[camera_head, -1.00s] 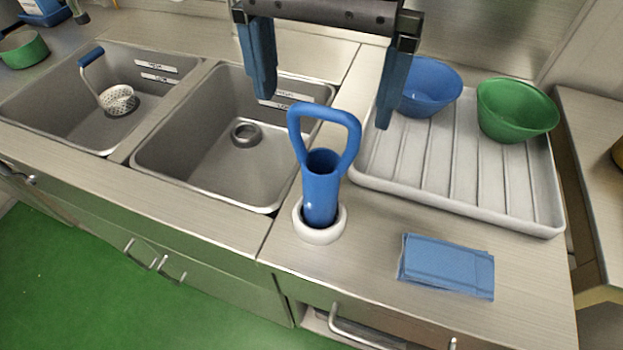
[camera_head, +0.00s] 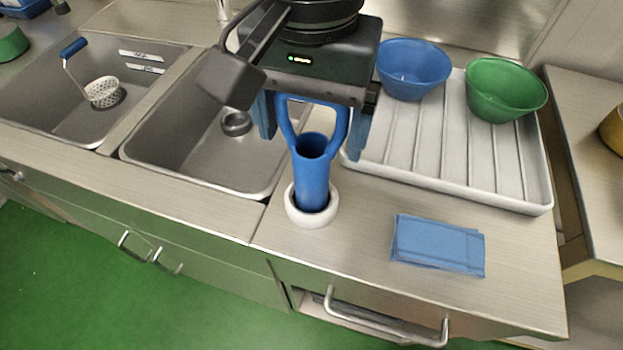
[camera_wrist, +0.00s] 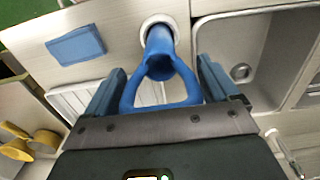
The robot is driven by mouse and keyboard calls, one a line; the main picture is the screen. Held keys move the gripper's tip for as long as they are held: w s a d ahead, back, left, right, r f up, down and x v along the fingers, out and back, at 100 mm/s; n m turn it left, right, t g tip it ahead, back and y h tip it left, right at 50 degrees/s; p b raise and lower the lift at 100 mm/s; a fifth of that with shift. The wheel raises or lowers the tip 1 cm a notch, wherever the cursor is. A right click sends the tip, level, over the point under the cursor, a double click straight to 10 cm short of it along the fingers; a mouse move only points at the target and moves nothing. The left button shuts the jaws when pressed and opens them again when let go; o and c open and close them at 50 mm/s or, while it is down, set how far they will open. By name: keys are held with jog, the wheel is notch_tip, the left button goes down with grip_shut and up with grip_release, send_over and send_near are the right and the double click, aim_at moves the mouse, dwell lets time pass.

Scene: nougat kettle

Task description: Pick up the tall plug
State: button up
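The tall plug is a blue tube with a loop handle (camera_head: 312,178). It stands upright in a white ring (camera_head: 293,214) on the counter, right of the sink basins. It also shows in the wrist view (camera_wrist: 159,62), with its handle toward my gripper. My gripper (camera_head: 312,138) is over the plug, its two blue fingers on either side of the loop handle. In the wrist view my gripper (camera_wrist: 161,84) is open, with gaps between the fingers and the handle. The top of the handle is partly hidden by the gripper body in the head view.
A ribbed draining tray (camera_head: 492,185) with a blue bowl (camera_head: 413,70) and a green bowl (camera_head: 505,90) is at right. A folded blue cloth (camera_head: 437,245) lies in front. A strainer with a blue handle (camera_head: 103,92) sits in the left basin.

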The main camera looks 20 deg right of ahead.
jog(key=c, duration=1.2)
jog(key=shift+r, duration=0.2)
